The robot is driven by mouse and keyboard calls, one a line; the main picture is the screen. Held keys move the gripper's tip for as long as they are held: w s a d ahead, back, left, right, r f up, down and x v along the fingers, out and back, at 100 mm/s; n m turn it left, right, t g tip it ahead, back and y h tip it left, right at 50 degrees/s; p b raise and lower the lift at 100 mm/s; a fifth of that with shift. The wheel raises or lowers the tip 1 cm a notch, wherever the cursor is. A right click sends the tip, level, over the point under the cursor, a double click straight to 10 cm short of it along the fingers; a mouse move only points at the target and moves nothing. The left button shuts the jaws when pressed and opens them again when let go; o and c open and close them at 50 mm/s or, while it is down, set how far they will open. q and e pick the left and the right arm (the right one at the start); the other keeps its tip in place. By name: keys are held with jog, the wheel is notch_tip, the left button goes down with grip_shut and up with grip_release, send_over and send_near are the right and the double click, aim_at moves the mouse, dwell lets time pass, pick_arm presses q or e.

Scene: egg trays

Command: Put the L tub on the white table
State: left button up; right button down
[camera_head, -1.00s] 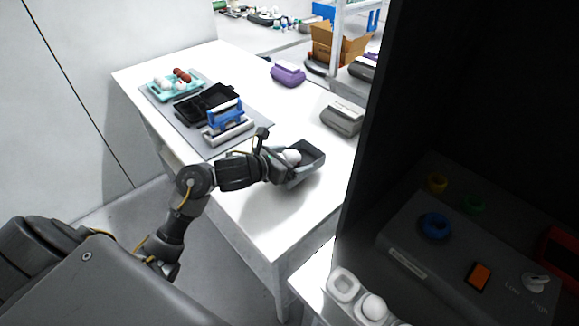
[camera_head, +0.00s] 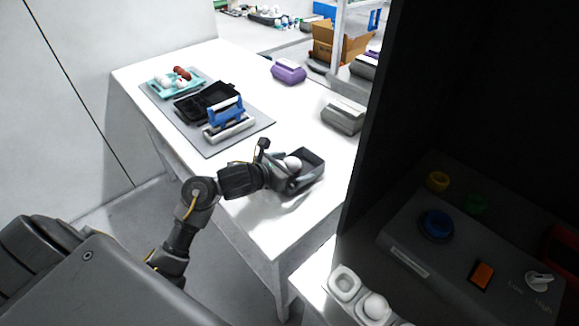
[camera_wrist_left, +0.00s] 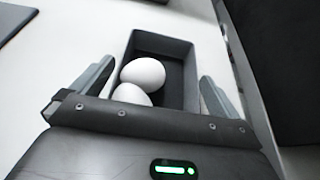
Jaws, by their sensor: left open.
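The L tub, a dark grey open box (camera_head: 313,161), rests on the white table (camera_head: 255,218) near its right front part. It holds two white eggs (camera_wrist_left: 143,73), which also show in the head view (camera_head: 292,163). My left gripper (camera_head: 291,180) is at the near end of the tub. In the left wrist view the fingers of my left gripper (camera_wrist_left: 153,88) are spread, one on each side of the tub, with a narrow gap visible. I cannot read a letter on the tub. My right gripper is not in view.
A grey mat (camera_head: 208,148) at the table's left carries a teal tray with eggs, a black carton (camera_head: 205,103) and a blue-handled tool (camera_head: 228,115). A purple carton (camera_head: 288,72) and a grey carton (camera_head: 343,117) stand behind. A dark cabinet (camera_head: 440,80) blocks the right.

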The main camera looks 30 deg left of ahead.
pick_arm(q)
jog(key=shift+r, duration=0.25)
jog(key=v, duration=1.2)
jog(key=shift+f, duration=0.1)
